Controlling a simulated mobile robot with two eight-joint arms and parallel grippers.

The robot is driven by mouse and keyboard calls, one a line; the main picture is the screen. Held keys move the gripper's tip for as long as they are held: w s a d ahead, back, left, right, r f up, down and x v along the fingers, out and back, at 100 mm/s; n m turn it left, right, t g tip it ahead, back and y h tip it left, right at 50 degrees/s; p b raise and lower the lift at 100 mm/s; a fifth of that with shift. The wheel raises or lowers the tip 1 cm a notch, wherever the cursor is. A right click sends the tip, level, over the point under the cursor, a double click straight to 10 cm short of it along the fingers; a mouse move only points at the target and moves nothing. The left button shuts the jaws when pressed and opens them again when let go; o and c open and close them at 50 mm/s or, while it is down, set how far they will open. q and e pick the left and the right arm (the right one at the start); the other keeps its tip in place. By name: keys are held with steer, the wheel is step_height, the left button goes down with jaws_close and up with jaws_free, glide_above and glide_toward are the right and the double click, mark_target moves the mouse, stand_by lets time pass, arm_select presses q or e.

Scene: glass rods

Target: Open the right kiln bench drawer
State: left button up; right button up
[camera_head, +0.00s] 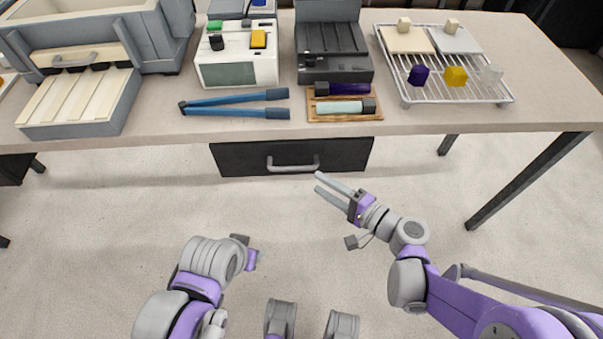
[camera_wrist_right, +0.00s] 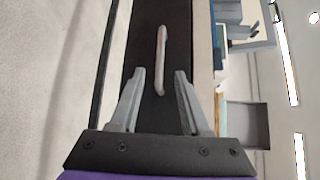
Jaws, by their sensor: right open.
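The dark drawer (camera_head: 345,155) hangs under the front edge of the bench and looks shut. Its pale bar handle (camera_head: 293,164) is on the middle of its front. My right gripper (camera_head: 318,182) is open and empty, just in front of the drawer and a little right of and below the handle. In the right wrist view the handle (camera_wrist_right: 161,50) stands ahead, beyond and between the open fingertips (camera_wrist_right: 158,73), not touching them. My left arm (camera_head: 210,262) is low at the left; the state of its gripper fingers does not show.
The bench top (camera_head: 420,118) carries blue tongs (camera_head: 235,102), a white device (camera_head: 236,65), a wooden tray (camera_head: 345,117) with rods, and a wire rack (camera_head: 445,85) with small pieces. A bench leg (camera_head: 525,180) stands at right. The floor before the drawer is clear.

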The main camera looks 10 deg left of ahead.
mark_target(294, 168)
steer(key=b+x, duration=0.1)
steer(key=x, duration=0.9)
steer(key=shift+r, duration=0.1)
jaws_close()
stand_by(1.1)
